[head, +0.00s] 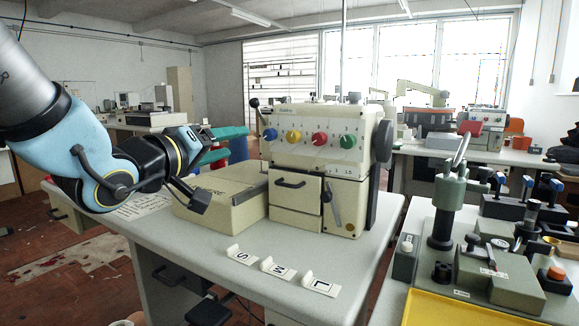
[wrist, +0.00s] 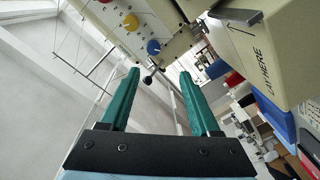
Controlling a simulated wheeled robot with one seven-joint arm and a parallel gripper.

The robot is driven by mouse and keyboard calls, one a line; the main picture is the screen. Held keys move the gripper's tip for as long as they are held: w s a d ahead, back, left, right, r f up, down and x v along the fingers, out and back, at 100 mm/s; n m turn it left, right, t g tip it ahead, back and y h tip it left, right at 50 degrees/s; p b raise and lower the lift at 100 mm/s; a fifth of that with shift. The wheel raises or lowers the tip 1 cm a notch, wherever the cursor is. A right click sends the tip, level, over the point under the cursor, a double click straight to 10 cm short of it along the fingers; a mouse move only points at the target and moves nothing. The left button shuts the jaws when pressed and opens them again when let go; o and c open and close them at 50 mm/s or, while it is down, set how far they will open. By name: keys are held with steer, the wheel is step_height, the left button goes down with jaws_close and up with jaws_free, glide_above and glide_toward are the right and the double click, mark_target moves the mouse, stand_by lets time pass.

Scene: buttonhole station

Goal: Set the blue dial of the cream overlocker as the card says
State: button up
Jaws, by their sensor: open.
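The cream overlocker (head: 312,165) stands on the grey table. Its blue dial (head: 270,135) is leftmost in a row with yellow, red and green dials. The blue dial (wrist: 153,47) also shows in the wrist view, just beyond the fingertips, with the yellow dial (wrist: 131,22) beside it. My gripper (head: 226,143) is left of the overlocker, apart from the dial. Its teal fingers (wrist: 159,74) are open and empty. A pale sheet with print (head: 143,204), perhaps the card, lies at the table's left, partly behind my arm; its text is too small to read.
A black ball-ended lever (head: 254,103) sticks out near the blue dial. A low cream box marked "LAY HERE" (wrist: 268,60) stands left of the overlocker. Tags S (head: 238,256), M (head: 276,268) and L (head: 318,285) stand along the front. A tool bench is at right.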

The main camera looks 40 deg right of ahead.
mark_target(267, 135)
steer(key=d+p, duration=0.2)
steer(key=p, duration=0.2)
steer(key=d+p, duration=0.2)
steer(key=p, duration=0.2)
steer(key=d+p, duration=0.2)
steer(key=p, duration=0.2)
steer(key=shift+w+r, duration=0.25)
steer(key=shift+x, duration=2.5)
steer(key=shift+f, duration=0.2)
jaws_close()
